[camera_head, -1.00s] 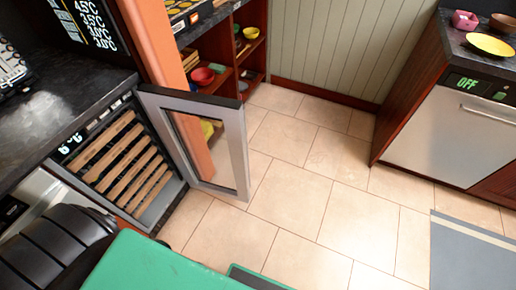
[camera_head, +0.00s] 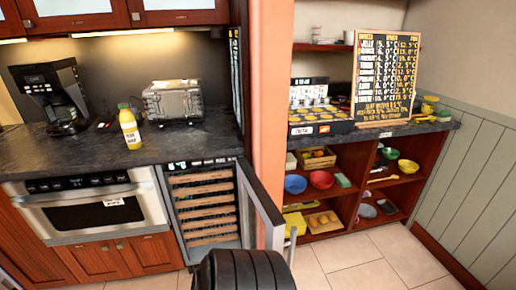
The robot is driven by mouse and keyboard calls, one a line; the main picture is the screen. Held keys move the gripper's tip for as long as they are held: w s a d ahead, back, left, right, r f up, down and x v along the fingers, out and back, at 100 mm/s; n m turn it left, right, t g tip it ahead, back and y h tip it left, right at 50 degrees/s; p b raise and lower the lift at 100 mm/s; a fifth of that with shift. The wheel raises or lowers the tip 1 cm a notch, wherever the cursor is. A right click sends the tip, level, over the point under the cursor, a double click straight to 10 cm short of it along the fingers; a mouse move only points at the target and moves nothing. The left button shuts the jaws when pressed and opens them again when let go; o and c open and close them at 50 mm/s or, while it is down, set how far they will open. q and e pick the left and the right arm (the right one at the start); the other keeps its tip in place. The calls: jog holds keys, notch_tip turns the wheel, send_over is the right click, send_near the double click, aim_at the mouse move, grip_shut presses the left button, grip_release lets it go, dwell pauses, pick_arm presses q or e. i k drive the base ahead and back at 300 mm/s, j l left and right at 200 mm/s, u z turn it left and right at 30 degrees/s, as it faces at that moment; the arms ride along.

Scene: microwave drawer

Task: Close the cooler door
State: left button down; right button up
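The cooler (camera_head: 205,207) is built in under the dark counter, with several wooden racks behind its front opening. Its door (camera_head: 262,207) stands open, hinged at the right side of the opening and swung out toward me, so I see it nearly edge-on. A black ribbed part of my own body covers the door's lower end and the floor in front of the cooler. Neither my left nor my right gripper is in view.
An oven (camera_head: 90,205) is left of the cooler. An orange pillar (camera_head: 270,100) rises just right of it, then open shelves (camera_head: 345,200) with bowls. A juice bottle (camera_head: 129,127) and toaster (camera_head: 173,102) stand on the counter. Tiled floor (camera_head: 370,255) is clear at right.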

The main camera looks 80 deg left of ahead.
aim_at(249, 185)
jog(key=i+j+u, duration=0.1)
jog(key=u, duration=0.4)
jog(key=i+u, duration=0.25)
jog(key=u, duration=0.2)
jog(key=i+l+u, duration=0.1)
jog(key=u, duration=0.4)
jog(key=i+l+u, duration=0.15)
jog(key=u, duration=0.35)
jog(key=i+l+u, duration=0.2)
jog(key=u, duration=0.3)
jog(key=i+l+u, duration=0.2)
jog(key=u, duration=0.2)
jog(key=i+l+u, duration=0.1)
jog(key=l+u, duration=0.15)
jog(key=u, duration=0.15)
jog(key=i+l+u, duration=0.15)
jog(key=l+u, duration=0.45)
jog(key=u, duration=0.2)
jog(key=i, duration=0.05)
